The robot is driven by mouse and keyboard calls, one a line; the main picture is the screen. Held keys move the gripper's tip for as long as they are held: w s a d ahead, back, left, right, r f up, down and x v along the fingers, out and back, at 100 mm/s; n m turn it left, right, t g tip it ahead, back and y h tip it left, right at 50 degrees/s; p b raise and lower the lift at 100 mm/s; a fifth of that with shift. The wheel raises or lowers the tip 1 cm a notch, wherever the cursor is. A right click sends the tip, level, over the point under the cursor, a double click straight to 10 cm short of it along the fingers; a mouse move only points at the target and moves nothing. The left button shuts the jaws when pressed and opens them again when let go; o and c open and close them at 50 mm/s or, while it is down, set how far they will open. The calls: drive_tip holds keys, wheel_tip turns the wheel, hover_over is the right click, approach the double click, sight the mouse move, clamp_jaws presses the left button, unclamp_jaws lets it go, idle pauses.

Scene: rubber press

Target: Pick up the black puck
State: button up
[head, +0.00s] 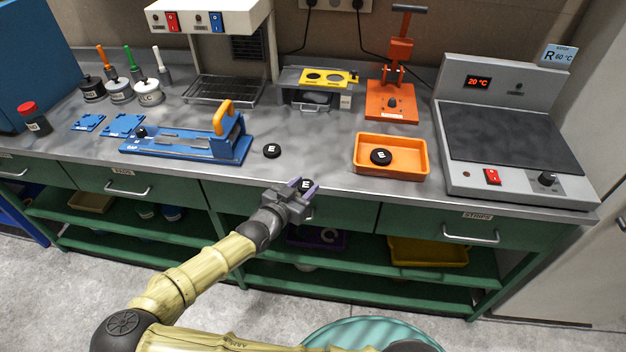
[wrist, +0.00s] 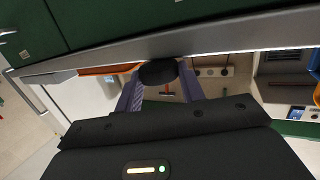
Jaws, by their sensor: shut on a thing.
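My gripper (head: 301,187) is at the front edge of the grey bench, shut on a black puck (head: 306,185) marked with a white E. In the wrist view the same puck (wrist: 158,73) sits between the two purple fingers of my gripper (wrist: 160,84). A second black puck (head: 272,151) with an E lies on the bench top, behind and left of my gripper. A third black puck (head: 381,157) with an E lies in the orange tray (head: 423,160), behind and to the right.
A blue jig with an orange handle (head: 222,117) stands left of the bench puck. A hot plate (head: 510,135) is at the right, and an orange press (head: 392,100) stands behind the tray. The bench's front edge (head: 350,190) runs close to my gripper.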

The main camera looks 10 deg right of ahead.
sight(302, 191)
drive_tip(key=shift+f+v, duration=0.15)
drive_tip(key=shift+v, duration=1.15)
drive_tip(key=shift+f+v, duration=0.15)
drive_tip(key=shift+v, duration=1.15)
drive_tip(key=shift+d, duration=0.15)
